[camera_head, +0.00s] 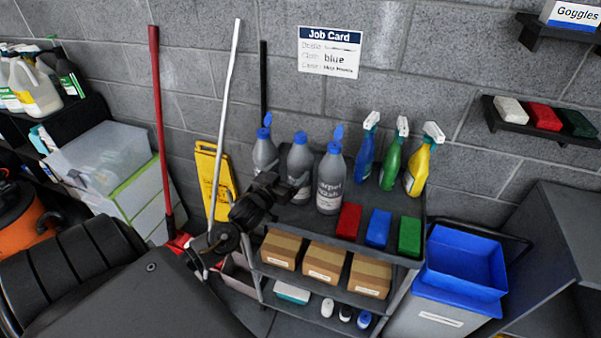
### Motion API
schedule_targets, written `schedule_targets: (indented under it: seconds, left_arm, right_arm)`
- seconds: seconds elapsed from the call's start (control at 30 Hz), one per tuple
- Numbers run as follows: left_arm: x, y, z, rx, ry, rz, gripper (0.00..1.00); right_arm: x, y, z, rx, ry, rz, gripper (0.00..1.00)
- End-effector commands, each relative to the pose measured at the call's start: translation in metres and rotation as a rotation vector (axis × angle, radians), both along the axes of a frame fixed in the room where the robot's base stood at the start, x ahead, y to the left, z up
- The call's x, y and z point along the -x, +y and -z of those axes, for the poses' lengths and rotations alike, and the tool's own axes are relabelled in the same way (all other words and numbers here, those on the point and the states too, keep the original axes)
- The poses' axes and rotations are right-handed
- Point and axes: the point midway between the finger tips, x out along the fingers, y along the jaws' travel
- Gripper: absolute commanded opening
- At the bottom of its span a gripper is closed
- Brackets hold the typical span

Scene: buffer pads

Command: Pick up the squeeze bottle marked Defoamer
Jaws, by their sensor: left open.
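Three grey bottles with blue caps stand on the cart's top shelf: a left one (265,153), a middle one (299,158) and a right one (331,182). The right one's label seems to read "Carpet Wash". I cannot read Defoamer on any bottle; the left and middle labels are partly hidden or illegible. My left gripper (285,190) is open at the cart's left edge, in front of the left and middle bottles. Whether it touches them is unclear. My right gripper is out of view.
The cart (418,262) also holds blue, green and yellow spray bottles (391,160), red, blue and green blocks (378,228), and cardboard boxes (324,263). A blue bin (465,262) stands right. Long handles (226,110) and a yellow sign (206,180) lean left. A job card (330,52) hangs behind.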

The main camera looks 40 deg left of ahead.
Motion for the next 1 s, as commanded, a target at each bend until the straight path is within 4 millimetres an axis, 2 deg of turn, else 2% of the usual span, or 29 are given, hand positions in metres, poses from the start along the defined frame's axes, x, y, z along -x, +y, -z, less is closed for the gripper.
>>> schedule_targets:
  seconds: [0.1,0.37,0.53,0.7,1.0]
  left_arm:
    - [-0.012,0.001,-0.001,0.001,0.001,-0.001,0.85]
    - [-0.021,0.002,-0.001,0.001,0.002,-0.001,0.85]
    - [-0.045,0.003,-0.001,0.001,0.002,0.000,0.85]
    - [-0.063,0.005,0.002,0.001,0.002,0.000,0.85]
    - [-0.067,0.005,0.005,0.001,0.003,0.000,0.84]
  right_arm:
    - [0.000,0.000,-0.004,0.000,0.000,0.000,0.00]
    - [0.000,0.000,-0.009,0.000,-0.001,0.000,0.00]
    - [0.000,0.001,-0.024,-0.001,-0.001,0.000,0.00]
    - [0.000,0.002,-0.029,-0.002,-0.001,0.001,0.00]
    - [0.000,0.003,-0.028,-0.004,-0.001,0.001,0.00]
